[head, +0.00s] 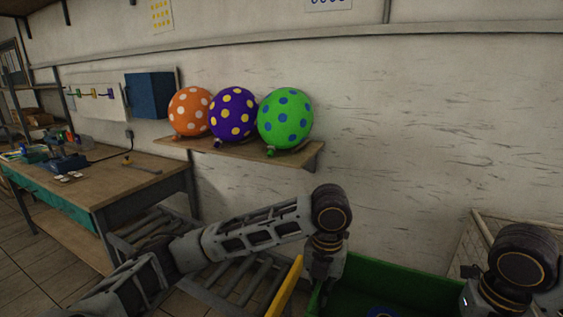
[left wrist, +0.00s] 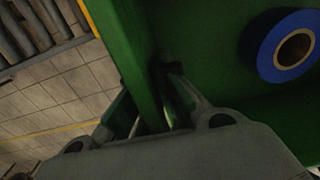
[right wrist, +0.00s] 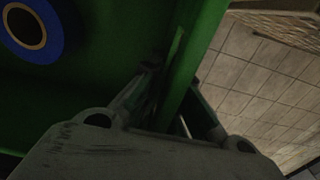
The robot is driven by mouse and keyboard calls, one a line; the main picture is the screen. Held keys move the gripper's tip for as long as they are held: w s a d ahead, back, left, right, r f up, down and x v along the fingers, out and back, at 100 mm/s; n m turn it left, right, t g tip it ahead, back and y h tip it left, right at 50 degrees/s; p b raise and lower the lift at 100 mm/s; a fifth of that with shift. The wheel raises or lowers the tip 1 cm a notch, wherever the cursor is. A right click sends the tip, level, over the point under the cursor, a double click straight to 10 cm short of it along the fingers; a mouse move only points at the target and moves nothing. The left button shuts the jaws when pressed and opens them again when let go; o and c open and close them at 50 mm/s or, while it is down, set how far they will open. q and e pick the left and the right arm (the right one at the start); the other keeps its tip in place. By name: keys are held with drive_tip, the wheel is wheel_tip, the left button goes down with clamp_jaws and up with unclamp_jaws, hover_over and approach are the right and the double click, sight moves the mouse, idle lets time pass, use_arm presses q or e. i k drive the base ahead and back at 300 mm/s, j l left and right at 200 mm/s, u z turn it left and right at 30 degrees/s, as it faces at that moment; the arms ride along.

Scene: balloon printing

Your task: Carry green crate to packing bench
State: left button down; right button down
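The green crate (head: 400,283) is at the bottom of the head view, in front of me and cut off by the lower edge. A blue roll with a tan core (left wrist: 287,46) lies inside it; it also shows in the right wrist view (right wrist: 32,27). My left gripper (left wrist: 150,95) has its fingers on both sides of one crate wall (left wrist: 136,45) and appears closed on it. My right gripper (right wrist: 172,95) straddles the opposite wall (right wrist: 190,60) the same way. Which bench is the packing bench I cannot tell.
A roller conveyor (head: 238,280) with a yellow rail (head: 285,288) stands left of the crate. A wooden workbench (head: 115,182) with tools is farther left. Three dotted balloons sit on a wall shelf (head: 240,152). Tiled floor (right wrist: 262,85) shows beyond the crate's right wall.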

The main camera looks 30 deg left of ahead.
sight(103, 185)
drive_tip(key=k+j, duration=0.1)
drive_tip(key=j, duration=0.35)
drive_tip(key=k+j, duration=0.15)
drive_tip(key=j, duration=0.25)
drive_tip(key=k+j, duration=0.1)
drive_tip(key=j, duration=0.35)
drive_tip(key=k+j, duration=0.15)
drive_tip(key=j, duration=0.3)
drive_tip(key=k+j, duration=0.1)
drive_tip(key=j, duration=3.1)
drive_tip(key=k, duration=0.05)
